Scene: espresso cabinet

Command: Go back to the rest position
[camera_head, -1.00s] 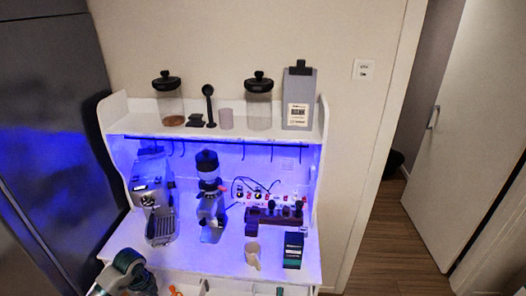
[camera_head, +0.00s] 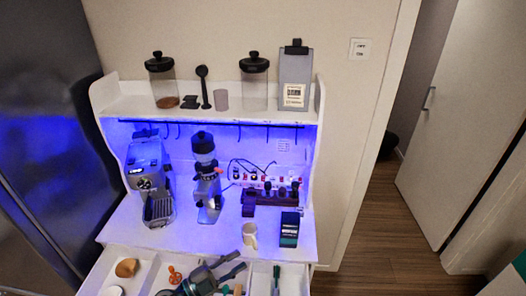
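My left gripper (camera_head: 236,263) is at the bottom centre of the head view, above the open drawer (camera_head: 92,284) of the espresso cabinet. Its two dark fingers point to the upper right and are spread, with nothing between them. The gripper hides part of the drawer's contents. My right gripper is not in view. The cabinet's worktop (camera_head: 120,232) carries an espresso machine (camera_head: 150,178), a grinder (camera_head: 207,178), a white cup (camera_head: 250,236) and a dark box (camera_head: 289,229).
The drawer holds a tan object (camera_head: 127,267), an orange piece (camera_head: 174,274) and slim tools. Wooden floor (camera_head: 365,235) is clear at right, before a door (camera_head: 460,150).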

